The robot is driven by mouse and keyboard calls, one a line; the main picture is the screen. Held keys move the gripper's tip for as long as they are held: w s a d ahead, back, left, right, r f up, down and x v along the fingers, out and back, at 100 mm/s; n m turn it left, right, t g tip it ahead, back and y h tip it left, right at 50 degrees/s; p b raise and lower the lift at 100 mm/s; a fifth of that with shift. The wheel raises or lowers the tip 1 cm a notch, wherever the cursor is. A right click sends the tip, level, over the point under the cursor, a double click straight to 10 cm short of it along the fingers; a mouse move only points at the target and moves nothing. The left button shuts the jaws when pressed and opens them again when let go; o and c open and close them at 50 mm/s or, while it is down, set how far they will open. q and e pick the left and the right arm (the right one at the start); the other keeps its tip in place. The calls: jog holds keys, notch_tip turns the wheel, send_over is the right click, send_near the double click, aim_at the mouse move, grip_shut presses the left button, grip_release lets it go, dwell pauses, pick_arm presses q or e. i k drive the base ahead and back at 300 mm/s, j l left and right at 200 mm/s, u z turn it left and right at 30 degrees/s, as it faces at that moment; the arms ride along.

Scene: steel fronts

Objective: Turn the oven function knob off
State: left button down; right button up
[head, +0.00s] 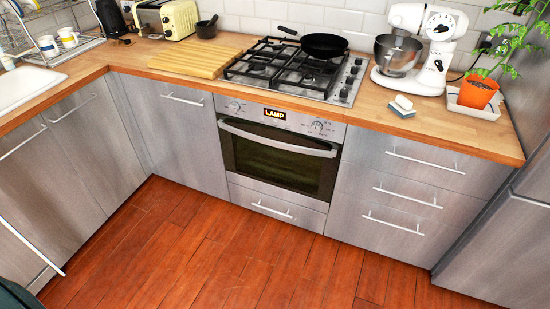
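The oven (275,165) is built into the steel fronts across the room, below the hob. Its control panel has a left knob (235,106) and a right knob (318,127). Between them a small display (275,115) reads "LAMP". I cannot tell from the picture which knob is the function knob, and the pointer marks are too small to read. The oven door is shut, with a long bar handle (277,141) across its top. Neither of my grippers is in view.
Wooden floor (215,258) in front of the oven is clear. A black pan (324,45) sits on the hob (295,70). A cutting board (195,60) lies left of it; a white stand mixer (415,50) stands to its right. Drawers (405,200) at right are shut.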

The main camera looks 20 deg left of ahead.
aim_at(234, 108)
jog(key=i+j, duration=0.15)
jog(key=j, duration=0.2)
jog(key=i+j, duration=0.15)
jog(key=j, duration=0.2)
jog(key=i+j, duration=0.15)
jog(key=j, duration=0.15)
jog(key=i+j, duration=0.2)
jog(key=j, duration=0.15)
jog(key=i+j+z, duration=0.1)
jog(key=j, duration=0.25)
